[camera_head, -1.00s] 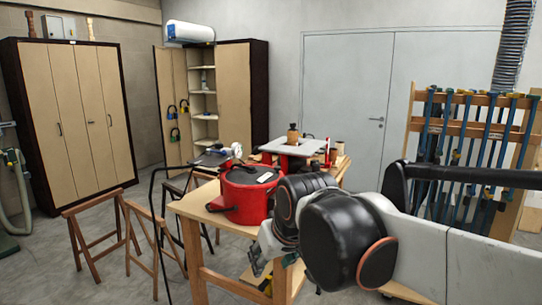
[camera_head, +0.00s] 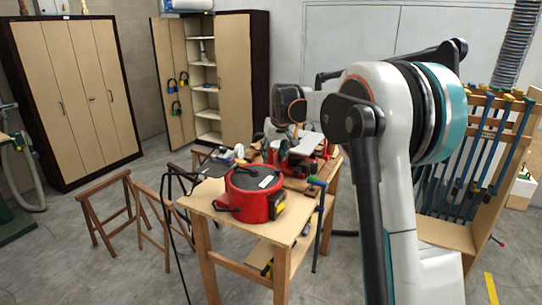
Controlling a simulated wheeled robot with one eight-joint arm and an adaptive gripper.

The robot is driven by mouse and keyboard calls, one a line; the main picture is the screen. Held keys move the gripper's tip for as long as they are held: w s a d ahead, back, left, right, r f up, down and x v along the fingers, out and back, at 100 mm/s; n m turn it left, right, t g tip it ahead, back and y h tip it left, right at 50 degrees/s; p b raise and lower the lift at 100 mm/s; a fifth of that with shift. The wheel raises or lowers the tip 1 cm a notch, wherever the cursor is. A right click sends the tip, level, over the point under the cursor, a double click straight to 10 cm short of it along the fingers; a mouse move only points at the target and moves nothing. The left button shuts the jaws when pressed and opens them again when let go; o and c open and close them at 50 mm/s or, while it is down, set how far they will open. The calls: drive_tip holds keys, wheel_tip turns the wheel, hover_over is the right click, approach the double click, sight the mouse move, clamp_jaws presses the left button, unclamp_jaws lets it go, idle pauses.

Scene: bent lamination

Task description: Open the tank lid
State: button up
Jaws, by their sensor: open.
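The tank is a round red vessel (camera_head: 278,207) near the front of the wooden workbench. Its dark flat lid (camera_head: 246,181) is on top, with a small pale label on it, and looks closed. A black handle sticks out at its left. My arm reaches in from the right and bends down behind the tank. My gripper (camera_head: 282,152) is small and partly lost against the red tool behind the tank. It is open, beyond the tank and apart from the lid. Its fingertips are hard to make out.
The workbench (camera_head: 213,207) carries a red tool with a pale plate (camera_head: 309,145) behind the tank. A blue-topped clamp (camera_head: 318,183) stands at the bench's right edge. Wooden trestles (camera_head: 105,203) stand at left, cabinets (camera_head: 70,100) behind, and a clamp rack (camera_head: 490,150) at right.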

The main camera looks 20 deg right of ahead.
drive_tip(key=w+d+f+p, duration=0.1)
drive_tip(key=w+d+p, duration=0.5)
drive_tip(key=w+d, duration=0.1)
drive_tip(key=p, duration=0.1)
approach(278, 170)
drive_tip(key=shift+g, duration=0.3)
drive_tip(key=x, duration=0.8)
drive_tip(key=shift+w, duration=0.4)
clamp_jaws()
